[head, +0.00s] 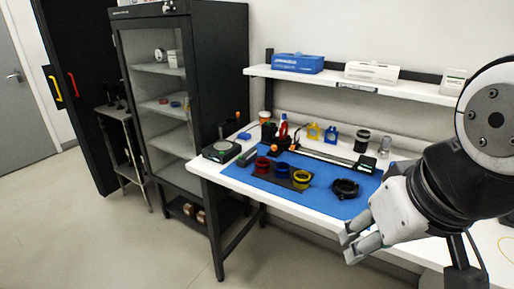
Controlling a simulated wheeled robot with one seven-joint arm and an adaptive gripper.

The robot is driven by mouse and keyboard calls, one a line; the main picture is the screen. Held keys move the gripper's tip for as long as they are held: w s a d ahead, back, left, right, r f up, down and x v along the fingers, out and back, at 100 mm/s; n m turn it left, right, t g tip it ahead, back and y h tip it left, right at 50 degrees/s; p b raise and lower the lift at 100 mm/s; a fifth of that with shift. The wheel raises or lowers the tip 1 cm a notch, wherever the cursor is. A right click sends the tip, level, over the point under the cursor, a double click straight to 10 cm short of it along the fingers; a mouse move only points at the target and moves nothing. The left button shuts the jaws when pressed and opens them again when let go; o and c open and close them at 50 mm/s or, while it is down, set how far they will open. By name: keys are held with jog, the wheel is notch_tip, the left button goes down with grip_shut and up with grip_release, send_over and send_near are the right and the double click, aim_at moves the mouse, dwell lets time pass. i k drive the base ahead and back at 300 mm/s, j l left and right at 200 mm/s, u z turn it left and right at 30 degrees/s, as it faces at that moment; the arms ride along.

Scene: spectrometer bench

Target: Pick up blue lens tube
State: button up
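The blue lens tube (282,170) is a small dark blue ring-like cylinder. It stands in a dark holder plate (292,182) on the blue mat, between a red tube (262,166) on its left and a yellow tube (301,180) on its right. My gripper (350,244) is at the lower right, off the table's front edge. It is well apart from the tubes, pointing left, with its two fingers parted and nothing between them.
The blue mat (325,202) covers the table's front. A black ring (344,189) lies on it nearer my gripper. A rail (325,155) with optics stands behind the tubes. A scale (221,151) is at the left. A shelf (350,84) overhangs the back.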

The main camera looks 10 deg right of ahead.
aim_at(281, 172)
jog(key=i+j+z, duration=0.2)
jog(key=i, duration=0.2)
jog(key=i+z, duration=0.2)
jog(key=i, duration=0.15)
jog(key=i+j+z, duration=0.25)
jog(key=i, duration=0.15)
